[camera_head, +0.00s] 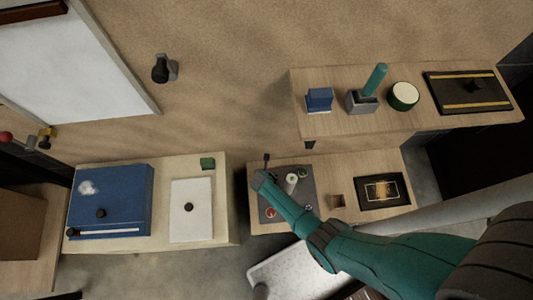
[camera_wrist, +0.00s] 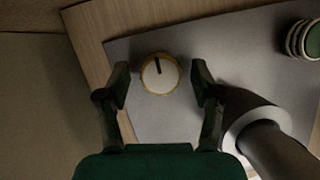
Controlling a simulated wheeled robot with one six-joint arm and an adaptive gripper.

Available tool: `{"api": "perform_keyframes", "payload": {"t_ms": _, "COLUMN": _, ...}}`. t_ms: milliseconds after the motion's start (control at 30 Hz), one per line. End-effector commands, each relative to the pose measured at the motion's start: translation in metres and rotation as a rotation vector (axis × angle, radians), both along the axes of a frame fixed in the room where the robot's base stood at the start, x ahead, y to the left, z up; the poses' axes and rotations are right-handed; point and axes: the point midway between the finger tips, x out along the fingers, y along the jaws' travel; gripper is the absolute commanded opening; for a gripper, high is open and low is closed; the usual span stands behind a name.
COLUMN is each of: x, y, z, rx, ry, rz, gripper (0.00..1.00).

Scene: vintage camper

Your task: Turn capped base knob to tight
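A round knob (camera_wrist: 159,74) with a pale cap, a gold rim and a dark pointer line sits on a grey panel (camera_wrist: 175,122) in the wrist view. Its pointer line aims roughly at the top of the picture, tilted slightly left. My gripper (camera_wrist: 160,80) is open, with one dark finger on each side of the knob and a visible gap on both sides. In the head view my gripper (camera_head: 266,168) is over the left part of the grey panel (camera_head: 283,201), and I cannot make out this knob there.
A grey cylinder with a dark shaft (camera_wrist: 258,122) stands close to my right finger. A green ribbed knob (camera_wrist: 304,39) is at the upper right. In the head view, a red-topped part (camera_head: 271,211) and pale cylinder (camera_head: 291,183) are nearby, with a shelf (camera_head: 350,123) behind.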

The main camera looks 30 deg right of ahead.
Motion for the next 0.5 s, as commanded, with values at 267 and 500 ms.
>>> {"api": "perform_keyframes", "payload": {"t_ms": 267, "x": -0.0001, "y": 0.0001, "z": 0.0001, "rx": 0.000, "ry": 0.000, "rz": 0.000, "gripper": 0.07}}
{"api": "perform_keyframes", "payload": {"t_ms": 500, "x": 0.0004, "y": 0.0004, "z": 0.0002, "rx": 0.000, "ry": 0.000, "rz": -0.023, "gripper": 0.07}}
